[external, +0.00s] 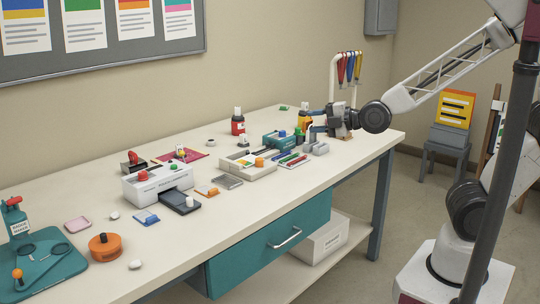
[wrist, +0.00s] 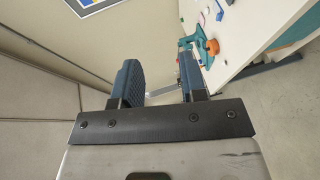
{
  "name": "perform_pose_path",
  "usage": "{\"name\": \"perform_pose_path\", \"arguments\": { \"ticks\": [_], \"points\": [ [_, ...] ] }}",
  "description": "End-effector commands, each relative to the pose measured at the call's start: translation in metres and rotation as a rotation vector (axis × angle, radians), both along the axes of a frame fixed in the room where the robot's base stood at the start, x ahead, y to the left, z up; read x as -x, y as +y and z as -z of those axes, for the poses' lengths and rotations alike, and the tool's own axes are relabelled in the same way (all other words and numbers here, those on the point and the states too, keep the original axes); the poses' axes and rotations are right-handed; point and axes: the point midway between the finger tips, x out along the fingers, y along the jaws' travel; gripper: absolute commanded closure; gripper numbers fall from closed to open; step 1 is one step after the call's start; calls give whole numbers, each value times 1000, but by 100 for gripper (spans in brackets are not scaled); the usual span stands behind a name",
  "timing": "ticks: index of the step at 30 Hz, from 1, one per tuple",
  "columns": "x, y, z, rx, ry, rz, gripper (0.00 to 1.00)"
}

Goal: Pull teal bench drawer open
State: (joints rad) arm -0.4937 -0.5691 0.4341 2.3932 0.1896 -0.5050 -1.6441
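The teal bench drawer (external: 268,246) is under the front edge of the white bench, with a silver bar handle (external: 284,239) on its face. Its front looks about flush with the bench frame, so it appears shut. My gripper (external: 312,123) is above the far right part of the bench top, up and to the right of the drawer, well away from the handle. In the wrist view my gripper (wrist: 163,85) shows two blue fingers apart with nothing between them. The handle is not seen in the wrist view.
The bench top (external: 85,204) holds a white laminator (external: 157,183), an orange tape roll (external: 104,246), a teal badge maker (external: 48,262), bottles and trays. A white box (external: 320,238) sits on the lower shelf beside the drawer. The floor (external: 400,225) before the bench looks clear.

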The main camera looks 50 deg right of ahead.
Motion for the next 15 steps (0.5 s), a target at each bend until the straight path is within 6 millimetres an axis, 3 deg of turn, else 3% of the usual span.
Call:
{"name": "perform_pose_path", "arguments": {
  "ticks": [11, 15],
  "points": [
    [0, 0, 84, 2, 7, 1, 61],
    [0, 0, 124, 3, 9, 0, 61]
  ]
}}
